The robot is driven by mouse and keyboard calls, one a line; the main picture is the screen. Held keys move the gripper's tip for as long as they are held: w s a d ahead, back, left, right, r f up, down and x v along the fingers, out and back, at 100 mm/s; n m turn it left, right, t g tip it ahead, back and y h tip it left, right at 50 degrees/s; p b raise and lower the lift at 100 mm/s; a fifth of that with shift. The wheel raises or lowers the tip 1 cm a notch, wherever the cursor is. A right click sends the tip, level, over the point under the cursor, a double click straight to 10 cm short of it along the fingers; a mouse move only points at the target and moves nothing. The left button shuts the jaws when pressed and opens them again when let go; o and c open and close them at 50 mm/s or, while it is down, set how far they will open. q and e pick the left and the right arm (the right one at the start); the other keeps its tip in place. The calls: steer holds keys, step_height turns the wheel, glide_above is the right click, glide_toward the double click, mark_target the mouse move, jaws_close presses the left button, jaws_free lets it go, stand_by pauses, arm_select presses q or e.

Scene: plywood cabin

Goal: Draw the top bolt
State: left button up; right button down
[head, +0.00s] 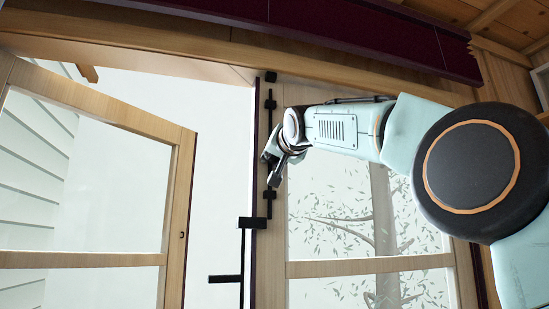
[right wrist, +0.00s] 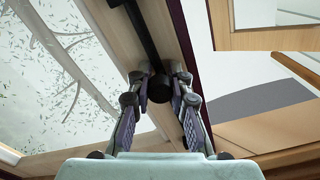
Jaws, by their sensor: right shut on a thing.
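The top bolt (head: 269,205) is a thin black upright rod on the stile of the right door leaf (head: 275,270). Small black guides hold it, and a black block (head: 271,76) sits above it at the frame's head. I cannot tell whether the rod's tip is inside that block. My right gripper (head: 270,160) comes in from the right and is shut on the bolt's knob. In the right wrist view the round black knob (right wrist: 158,89) sits between the two fingertips, with the rod (right wrist: 139,30) running past it. My left gripper is not in view.
The left door leaf (head: 181,220) stands swung open, leaving a gap beside the right leaf. A black handle (head: 250,223) with a lower bar (head: 224,279) is below the bolt. The wooden lintel (head: 200,45) and a dark red beam (head: 330,25) run overhead.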

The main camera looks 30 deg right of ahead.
steer(key=shift+w+f, duration=0.1)
steer(key=shift+f, duration=0.25)
